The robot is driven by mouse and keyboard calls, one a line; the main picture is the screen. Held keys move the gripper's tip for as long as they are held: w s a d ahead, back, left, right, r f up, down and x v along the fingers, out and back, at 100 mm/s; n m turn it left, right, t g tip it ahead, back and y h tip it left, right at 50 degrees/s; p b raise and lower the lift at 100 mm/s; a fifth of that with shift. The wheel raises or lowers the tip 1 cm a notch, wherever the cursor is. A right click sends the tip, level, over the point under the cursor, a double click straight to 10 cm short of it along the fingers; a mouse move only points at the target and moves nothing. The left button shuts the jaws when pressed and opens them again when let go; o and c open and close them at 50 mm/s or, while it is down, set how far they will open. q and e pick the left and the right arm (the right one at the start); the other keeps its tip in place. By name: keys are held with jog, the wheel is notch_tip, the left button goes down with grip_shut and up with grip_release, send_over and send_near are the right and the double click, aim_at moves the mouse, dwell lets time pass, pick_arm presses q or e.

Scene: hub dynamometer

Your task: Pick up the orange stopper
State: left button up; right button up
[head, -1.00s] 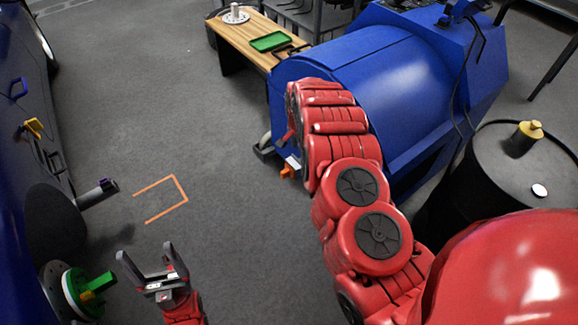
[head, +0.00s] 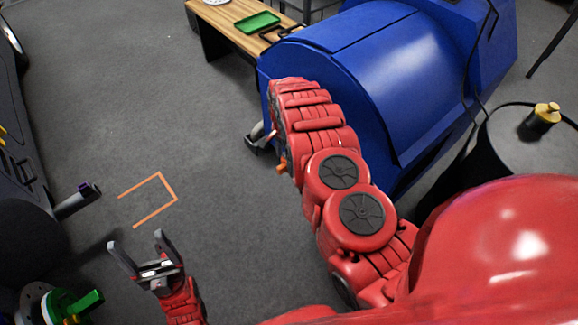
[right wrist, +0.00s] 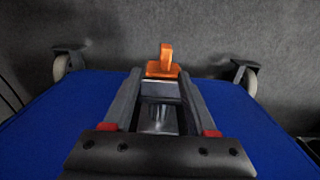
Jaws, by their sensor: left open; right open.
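The orange stopper (right wrist: 165,63) stands upright at the far edge of the blue machine housing in the right wrist view. A bit of orange (head: 282,167) also shows beside my red right arm in the head view. My right gripper (right wrist: 158,86) is open, its two fingers pointing at the stopper. The stopper's base appears just beyond or between the fingertips; I cannot tell whether they touch. The right gripper is mostly hidden behind its arm in the head view. My left gripper (head: 139,245) is open and empty over the grey floor.
The blue housing (head: 375,75) stands on casters. A wooden bench (head: 228,38) with a green tray (head: 257,22) is behind it. A black drum (head: 525,150) stands right, with a yellow-topped item (head: 541,118). An orange outline (head: 160,205) marks clear floor. A green-handled part (head: 80,305) is lower left.

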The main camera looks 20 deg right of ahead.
aim_at(283, 166)
jog(key=shift+w+a+f+b, duration=0.15)
jog(key=shift+f+b, duration=0.55)
jog(key=shift+f, duration=0.85)
jog(key=shift+w+a+f+b, duration=0.15)
jog(key=shift+f+b, duration=0.5)
jog(key=shift+f, duration=0.85)
jog(key=shift+r, duration=0.1)
grip_shut()
